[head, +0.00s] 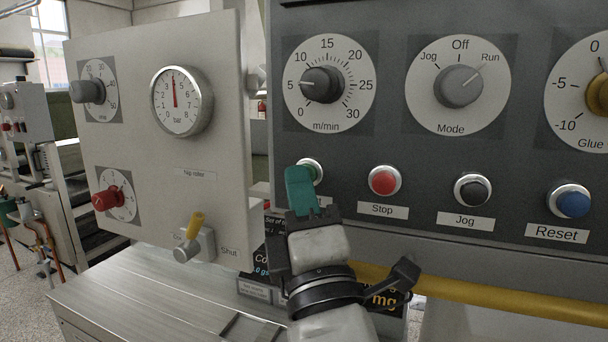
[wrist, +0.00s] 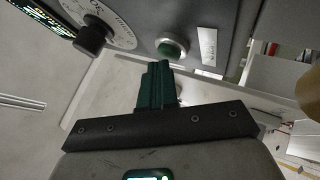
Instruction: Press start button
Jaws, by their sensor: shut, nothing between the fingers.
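The start button, green in a silver ring, is on the dark control panel (head: 400,130). In the head view its ring (head: 317,168) shows only partly behind my fingers. In the wrist view the green button (wrist: 170,48) is in plain sight, just beyond my fingertips. My gripper (head: 298,172) has green fingers, closed together and empty, pointing up at the panel in front of the button. It also shows in the wrist view (wrist: 158,66). I cannot tell whether the fingertips touch the button.
To the right are the red Stop button (head: 384,181), the black Jog button (head: 473,189) and the blue Reset button (head: 570,201). Above are a speed dial (head: 322,84) and the Mode knob (head: 459,86), pointing to Run. A yellow bar (head: 500,303) runs below the panel.

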